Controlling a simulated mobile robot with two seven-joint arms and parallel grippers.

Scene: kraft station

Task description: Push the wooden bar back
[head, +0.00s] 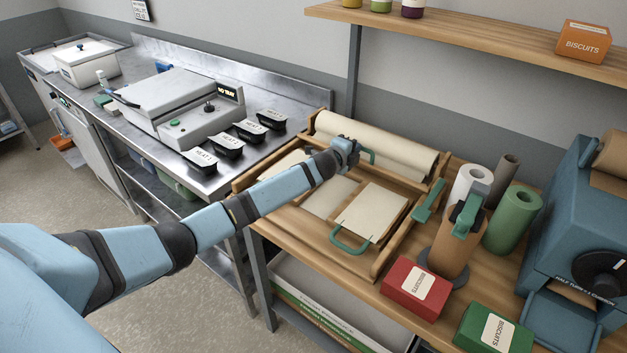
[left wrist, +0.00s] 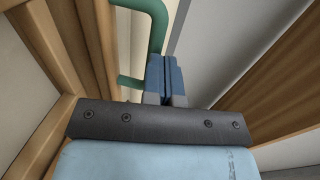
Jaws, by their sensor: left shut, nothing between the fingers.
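A wooden frame (head: 385,262) on the bench holds pale paper sheets and a large cream paper roll (head: 385,142) at its back. A wooden bar (head: 392,178) appears to run across the frame in front of the roll, partly hidden by my left arm. A green handle (head: 367,156) stands there; a green handle (left wrist: 152,25) also shows in the left wrist view, close beside my fingers. My left gripper (head: 352,148) is shut and empty at the bar, near this handle. In the left wrist view its blue fingertips (left wrist: 166,68) are together; contact with the bar is unclear. My right gripper is not in view.
A second green handle (head: 345,245) is at the frame's front. To the right are a green tool (head: 428,201), upright rolls (head: 512,222) and biscuit boxes (head: 416,287). A shelf (head: 480,45) hangs behind. Left are black trays (head: 249,131) on a steel counter.

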